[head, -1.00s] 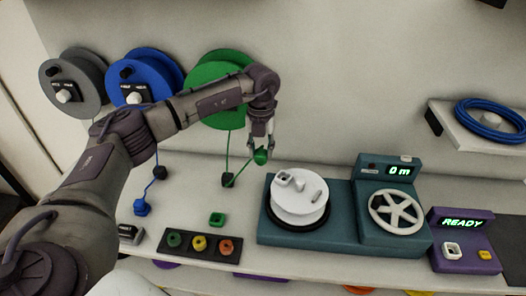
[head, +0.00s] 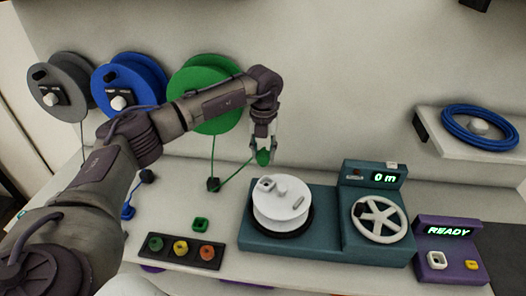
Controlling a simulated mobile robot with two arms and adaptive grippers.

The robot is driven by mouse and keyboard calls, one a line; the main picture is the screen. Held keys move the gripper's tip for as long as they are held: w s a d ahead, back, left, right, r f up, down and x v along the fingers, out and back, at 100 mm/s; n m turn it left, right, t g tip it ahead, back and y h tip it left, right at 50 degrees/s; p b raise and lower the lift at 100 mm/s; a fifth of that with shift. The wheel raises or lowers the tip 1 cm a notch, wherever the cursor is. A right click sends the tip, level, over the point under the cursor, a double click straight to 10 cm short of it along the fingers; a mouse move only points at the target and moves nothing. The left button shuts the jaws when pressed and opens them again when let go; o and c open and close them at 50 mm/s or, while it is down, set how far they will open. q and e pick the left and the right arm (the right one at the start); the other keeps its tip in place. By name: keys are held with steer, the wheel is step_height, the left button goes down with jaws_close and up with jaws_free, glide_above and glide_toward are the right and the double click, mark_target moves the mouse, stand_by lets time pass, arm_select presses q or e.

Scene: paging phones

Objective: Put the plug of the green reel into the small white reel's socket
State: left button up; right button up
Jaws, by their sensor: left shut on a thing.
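The green reel (head: 206,82) hangs on the wall at the back, partly hidden behind my left arm. Its green cable runs down to a dark block on the table and up to the green plug (head: 263,158). My left gripper (head: 262,150) points down and is shut on the green plug, holding it above the table. The small white reel (head: 281,207) sits on the teal machine (head: 325,225), just below and right of the gripper. A small square socket piece (head: 267,183) shows on its top. The plug is apart from the reel. My right gripper is not in view.
A blue reel (head: 150,75) and a grey reel (head: 62,80) hang at the left. The machine has a white handwheel (head: 379,219). A purple READY box (head: 447,262) stands right.

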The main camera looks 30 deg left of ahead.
mark_target(267, 164)
arm_select(q)
steer(key=w+d+b, duration=0.1)
steer(key=w+d, duration=0.4)
steer(key=shift+w+d, duration=0.3)
steer(key=shift+d, duration=0.05)
steer(key=shift+a, duration=0.1)
steer(key=shift+s+a+f+p, duration=0.2)
steer(key=shift+s+a+p, duration=0.1)
steer(key=shift+s+a, duration=0.95)
steer(key=shift+s+a+f+p, duration=0.15)
steer(key=shift+s+a+p, duration=0.15)
steer(key=shift+s+a, duration=0.95)
steer(key=shift+d+f, duration=0.1)
steer(key=shift+f, duration=0.05)
steer(key=shift+f+b, duration=1.5)
steer(key=shift+f, duration=0.9)
